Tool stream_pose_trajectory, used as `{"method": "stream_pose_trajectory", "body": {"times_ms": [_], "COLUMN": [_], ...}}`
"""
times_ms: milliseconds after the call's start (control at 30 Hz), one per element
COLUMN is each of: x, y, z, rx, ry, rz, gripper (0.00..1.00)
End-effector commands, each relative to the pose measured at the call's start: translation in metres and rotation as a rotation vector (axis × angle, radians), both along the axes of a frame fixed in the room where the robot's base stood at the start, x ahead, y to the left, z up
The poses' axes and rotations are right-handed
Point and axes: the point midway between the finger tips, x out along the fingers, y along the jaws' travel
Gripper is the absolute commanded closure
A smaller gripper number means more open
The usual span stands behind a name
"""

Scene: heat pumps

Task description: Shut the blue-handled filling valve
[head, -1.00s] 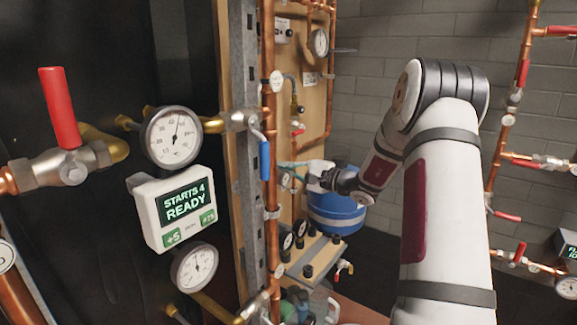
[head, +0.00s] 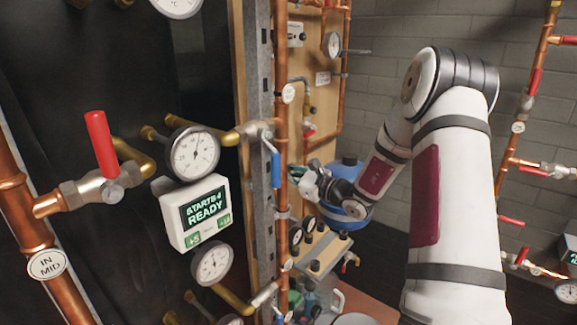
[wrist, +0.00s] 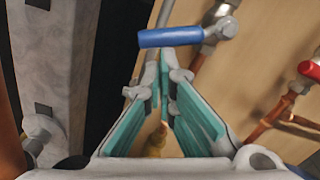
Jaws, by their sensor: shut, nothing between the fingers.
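A blue lever handle (head: 276,168) hangs straight down from a metal valve beside the copper riser in the head view. A blue handle also shows in the wrist view (wrist: 170,37), lying crosswise just beyond my fingertips and joined to a metal valve body on its right. I cannot tell whether both views show the same handle. My gripper (wrist: 163,82) is shut and empty, with its teal pads converging below the handle. In the head view my gripper (head: 296,174) is small, just right of the riser and partly hidden by it.
A grey perforated strut (head: 259,70) and the copper riser (head: 281,60) stand left of my gripper. A red handle (wrist: 310,69) is at the right in the wrist view. A blue tank (head: 350,176) stands behind my wrist. A red-handled valve (head: 101,143) and a display box (head: 203,213) are at left.

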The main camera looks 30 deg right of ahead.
Motion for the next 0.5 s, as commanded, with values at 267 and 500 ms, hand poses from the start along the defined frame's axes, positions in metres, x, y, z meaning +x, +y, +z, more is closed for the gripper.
{"method": "stream_pose_trajectory", "body": {"times_ms": [267, 500], "x": [-0.004, -0.005], "y": [0.013, 0.017], "z": [0.017, 0.024], "rx": [0.2, 0.243], "ry": [0.068, 0.083], "rz": [0.006, 0.004], "gripper": [1.0, 1.0]}}
